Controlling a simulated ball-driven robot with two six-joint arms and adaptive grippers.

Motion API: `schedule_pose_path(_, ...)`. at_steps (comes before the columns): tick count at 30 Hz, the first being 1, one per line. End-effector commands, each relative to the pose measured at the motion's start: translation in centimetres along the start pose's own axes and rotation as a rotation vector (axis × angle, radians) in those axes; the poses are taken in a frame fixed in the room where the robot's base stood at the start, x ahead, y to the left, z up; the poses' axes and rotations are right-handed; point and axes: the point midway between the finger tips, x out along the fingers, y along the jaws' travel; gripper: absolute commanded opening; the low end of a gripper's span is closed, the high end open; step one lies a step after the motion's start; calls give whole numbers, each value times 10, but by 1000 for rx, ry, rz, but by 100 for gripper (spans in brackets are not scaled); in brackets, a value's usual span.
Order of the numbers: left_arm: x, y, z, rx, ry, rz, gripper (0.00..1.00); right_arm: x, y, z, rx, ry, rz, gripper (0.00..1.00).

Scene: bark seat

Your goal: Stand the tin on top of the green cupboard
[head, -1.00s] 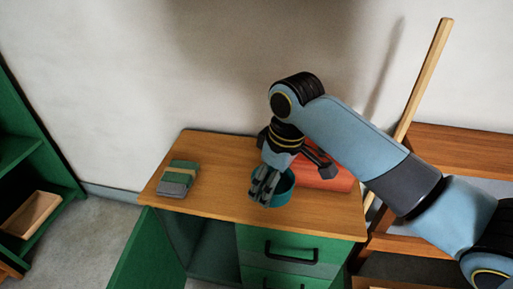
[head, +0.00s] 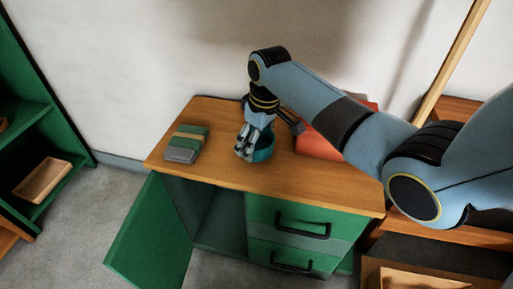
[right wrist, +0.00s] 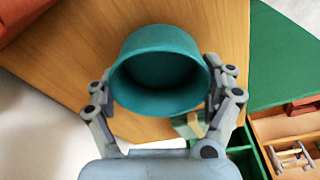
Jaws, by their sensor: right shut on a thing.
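The tin (head: 264,149) is a round teal tub with an open top. My right gripper (head: 252,148) is shut on it, over the wooden top of the green cupboard (head: 228,176). In the right wrist view the tin (right wrist: 160,38) sits between the two fingers of my right gripper (right wrist: 160,85), and I see into its dark inside. The fingers hide part of the tin in the head view. I cannot tell whether its base touches the cupboard top. My left gripper is not in view.
A grey-green bundle with a tan band (head: 187,144) lies left on the cupboard top. A red box (head: 318,143) lies right of the tin, partly behind my arm. The cupboard's left door (head: 150,235) hangs open. A green shelf (head: 25,110) stands far left.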

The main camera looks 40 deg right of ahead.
Motion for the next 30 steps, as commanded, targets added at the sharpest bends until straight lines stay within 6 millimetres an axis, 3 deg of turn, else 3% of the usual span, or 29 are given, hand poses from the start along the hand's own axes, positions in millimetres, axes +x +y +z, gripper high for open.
schedule_pose_path(1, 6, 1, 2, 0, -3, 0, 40, 12, -1, 3, 0, -4, -2, 48)
schedule_pose_path(3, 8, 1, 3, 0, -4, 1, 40, 18, 0, 3, 0, -1, -1, 48)
schedule_pose_path(13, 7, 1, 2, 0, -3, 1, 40, 19, 0, 3, 0, -1, 0, 48)
schedule_pose_path(14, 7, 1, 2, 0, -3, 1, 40, 19, 0, 3, 0, -1, 0, 86)
schedule_pose_path(17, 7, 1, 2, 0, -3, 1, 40, 19, 0, 3, 0, -1, 0, 99)
schedule_pose_path(26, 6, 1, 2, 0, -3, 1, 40, 17, 0, 3, 0, 0, 0, 100)
schedule_pose_path(30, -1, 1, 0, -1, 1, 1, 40, 0, 0, 2, 0, 2, 1, 100)
